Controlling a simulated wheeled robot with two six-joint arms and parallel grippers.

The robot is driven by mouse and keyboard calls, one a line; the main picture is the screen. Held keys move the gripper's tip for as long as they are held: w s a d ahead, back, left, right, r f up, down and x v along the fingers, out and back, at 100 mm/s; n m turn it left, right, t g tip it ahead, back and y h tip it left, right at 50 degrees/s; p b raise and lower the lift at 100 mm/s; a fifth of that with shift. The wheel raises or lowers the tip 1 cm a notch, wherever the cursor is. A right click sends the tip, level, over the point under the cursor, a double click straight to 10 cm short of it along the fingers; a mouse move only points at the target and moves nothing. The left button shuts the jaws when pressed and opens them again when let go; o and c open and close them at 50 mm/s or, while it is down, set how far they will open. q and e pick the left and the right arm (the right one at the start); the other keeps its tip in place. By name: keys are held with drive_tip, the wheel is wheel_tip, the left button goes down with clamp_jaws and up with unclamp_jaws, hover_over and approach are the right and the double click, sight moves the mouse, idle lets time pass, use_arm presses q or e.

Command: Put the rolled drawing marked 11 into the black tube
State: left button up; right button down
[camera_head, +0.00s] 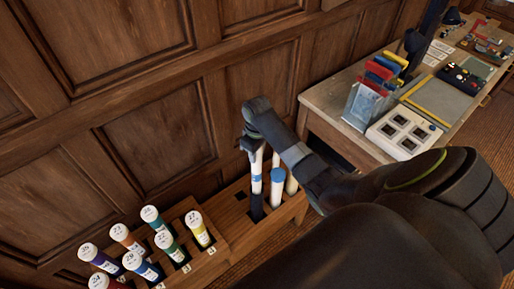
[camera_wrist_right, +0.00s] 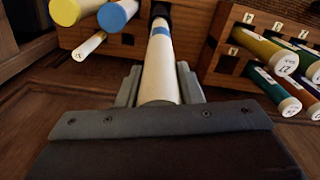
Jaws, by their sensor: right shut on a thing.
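My right gripper (camera_head: 256,145) is shut on a white rolled drawing (camera_head: 256,168) with a blue band and holds it near its top, roughly upright. In the right wrist view the roll (camera_wrist_right: 160,75) runs between the two fingers of the gripper (camera_wrist_right: 159,88). Its far end meets the black tube (camera_wrist_right: 160,9), which also shows below the roll in the head view (camera_head: 256,206). The roll's lower end appears to be at or inside the tube's mouth; how deep I cannot tell. No number on this roll is readable. My left gripper is not in view.
Several number-capped rolls, such as a yellow one (camera_head: 194,219), fill the rack at left. A desk (camera_head: 335,105) is at right, a panelled wall behind.

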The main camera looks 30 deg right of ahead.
sight(257, 164)
drive_tip(key=shift+f+b, duration=1.7)
drive_tip(key=shift+f, duration=1.8)
drive_tip(key=c, duration=0.9)
unclamp_jaws()
wheel_tip(257, 164, up, 11)
drive_tip(key=shift+f+b, duration=0.15)
drive_tip(key=shift+b, duration=0.45)
wheel_tip(257, 164, up, 6)
drive_tip(key=p, duration=0.4)
drive_tip(key=shift+f, duration=0.2)
drive_tip(key=shift+r+p, duration=0.55)
drive_tip(key=shift+p, duration=0.05)
